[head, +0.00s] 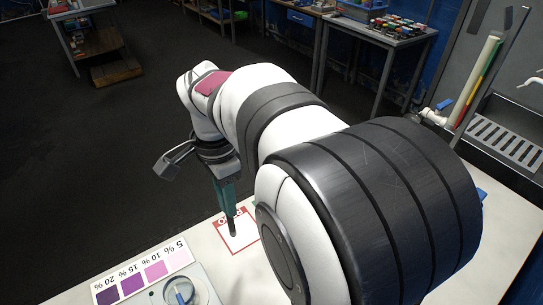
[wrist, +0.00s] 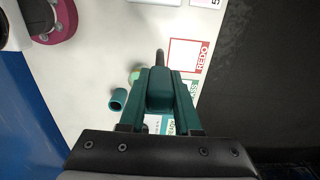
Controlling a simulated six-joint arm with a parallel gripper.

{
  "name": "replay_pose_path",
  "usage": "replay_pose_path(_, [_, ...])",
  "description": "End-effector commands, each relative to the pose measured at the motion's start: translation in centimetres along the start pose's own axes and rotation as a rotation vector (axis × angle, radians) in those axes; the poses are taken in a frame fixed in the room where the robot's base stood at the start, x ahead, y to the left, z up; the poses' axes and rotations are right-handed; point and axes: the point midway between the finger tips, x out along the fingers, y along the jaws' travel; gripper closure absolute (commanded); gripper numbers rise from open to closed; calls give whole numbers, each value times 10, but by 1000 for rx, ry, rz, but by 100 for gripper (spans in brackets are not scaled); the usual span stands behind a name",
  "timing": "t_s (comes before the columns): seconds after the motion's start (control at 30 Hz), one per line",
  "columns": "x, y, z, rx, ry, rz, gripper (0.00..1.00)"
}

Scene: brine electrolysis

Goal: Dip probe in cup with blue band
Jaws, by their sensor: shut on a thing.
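My gripper (head: 217,163) is shut on the probe (head: 226,196). The probe has a teal handle and a dark tip, and points down over the REDO card in the head view. In the wrist view the probe (wrist: 160,90) sits between the two green fingers (wrist: 160,74), its dark tip reaching past them. A round clear cup (head: 180,292) with something blue in or on it is cut off at the head view's bottom edge. The probe is well to its upper right. I cannot tell whether the blue is a band.
A red-framed REDO card (wrist: 187,56) lies on the white table. A teal cylinder (wrist: 118,99) and a pale green round thing (wrist: 134,77) stand beside the probe in the wrist view. A purple percentage chart (head: 146,273) lies near the cup. My arm hides much of the table.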

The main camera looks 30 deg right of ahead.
Motion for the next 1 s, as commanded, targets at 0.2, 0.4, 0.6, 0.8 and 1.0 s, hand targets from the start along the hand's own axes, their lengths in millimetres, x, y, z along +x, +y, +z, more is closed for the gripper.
replay_pose_path(0.2, [-22,6,121,-10,-1,-4,100])
replay_pose_path(0.4, [-28,19,162,2,-1,-2,100])
replay_pose_path(0.6, [-16,20,164,5,-1,-1,100])
replay_pose_path(0.8, [8,20,164,4,0,0,100])
replay_pose_path(1.0, [30,20,163,4,0,0,100])
